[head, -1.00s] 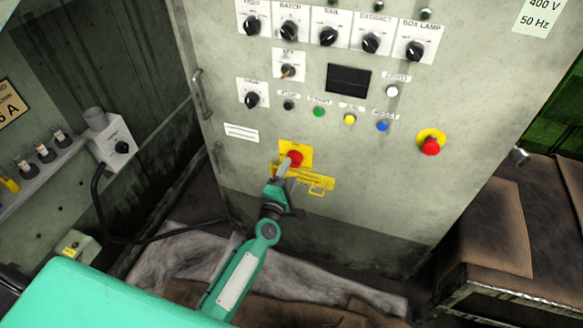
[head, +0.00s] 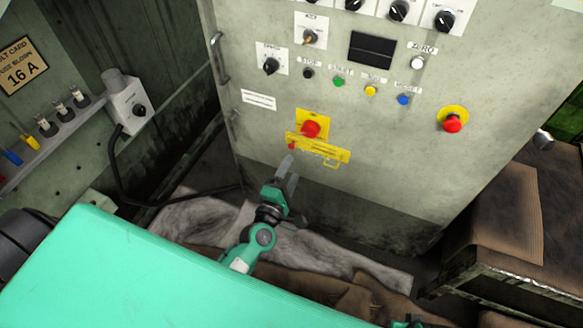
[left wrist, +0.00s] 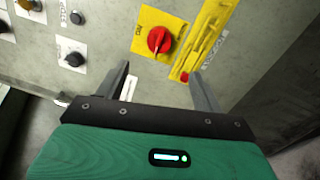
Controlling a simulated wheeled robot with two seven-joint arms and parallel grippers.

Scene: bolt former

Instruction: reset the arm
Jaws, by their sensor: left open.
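My left gripper (head: 287,176) is in front of the grey control cabinet (head: 400,190), below and apart from a red knob (head: 311,129) on a yellow plate. Its jaws are open, with nothing between them. In the left wrist view the gripper (left wrist: 165,85) shows two spread fingers, with the red knob (left wrist: 159,40) beyond them. A yellow hasp-like bar (head: 318,149) sits just under the knob.
A second red button (head: 452,123) is at the cabinet's right. Small coloured buttons and black selectors (head: 270,66) are above. A grey box with a cable (head: 128,103) is at left. Brown padded matting (head: 510,215) lies at right, and grey cloth (head: 330,255) below.

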